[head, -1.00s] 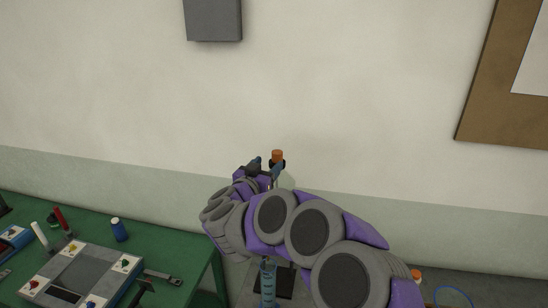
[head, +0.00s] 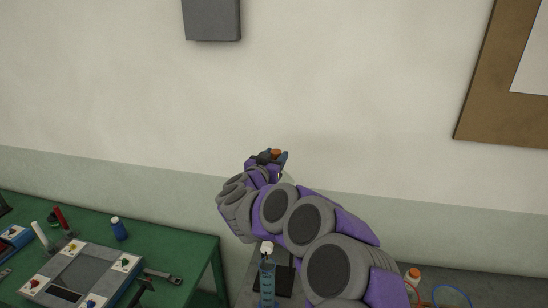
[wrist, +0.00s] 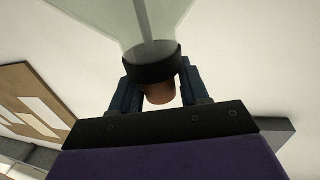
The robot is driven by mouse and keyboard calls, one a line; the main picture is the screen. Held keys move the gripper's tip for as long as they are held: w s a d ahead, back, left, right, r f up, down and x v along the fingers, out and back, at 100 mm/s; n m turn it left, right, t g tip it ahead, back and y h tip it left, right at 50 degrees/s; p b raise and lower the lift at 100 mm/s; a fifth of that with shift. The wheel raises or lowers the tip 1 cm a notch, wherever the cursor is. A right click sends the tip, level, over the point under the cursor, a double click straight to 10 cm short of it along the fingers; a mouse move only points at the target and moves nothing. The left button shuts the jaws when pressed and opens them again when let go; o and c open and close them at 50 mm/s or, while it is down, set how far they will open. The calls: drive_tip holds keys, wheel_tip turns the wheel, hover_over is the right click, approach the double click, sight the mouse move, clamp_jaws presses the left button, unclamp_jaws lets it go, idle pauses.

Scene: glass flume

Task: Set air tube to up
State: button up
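In the wrist view, a clear tube with a thin rod inside, seemingly the air tube (wrist: 152,25), runs upward from a black collar (wrist: 150,69). A brown-orange end piece (wrist: 158,93) sits below the collar. My gripper (wrist: 158,80) has its blue fingers on both sides of the collar, seemingly touching it. In the head view, my gripper (head: 272,157) is in front of the wall with the orange end (head: 276,152) at its fingers.
A green table (head: 190,252) at the lower left holds a grey board (head: 75,262), a blue bottle (head: 118,229) and tools. A grey surface at lower right holds an orange-capped bottle (head: 413,276) and a blue loop (head: 452,291).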

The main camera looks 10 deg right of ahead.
sight(275, 152)
drive_tip(key=shift+d, duration=0.1)
drive_tip(key=c, duration=0.3)
clamp_jaws()
wheel_tip(275, 152, up, 4)
drive_tip(key=p, duration=0.3)
drive_tip(key=shift+f, duration=0.2)
drive_tip(key=shift+o, duration=2.2)
unclamp_jaws()
drive_tip(key=shift+o, duration=1.3)
drive_tip(key=shift+w+f, duration=0.1)
drive_tip(key=shift+w, duration=0.05)
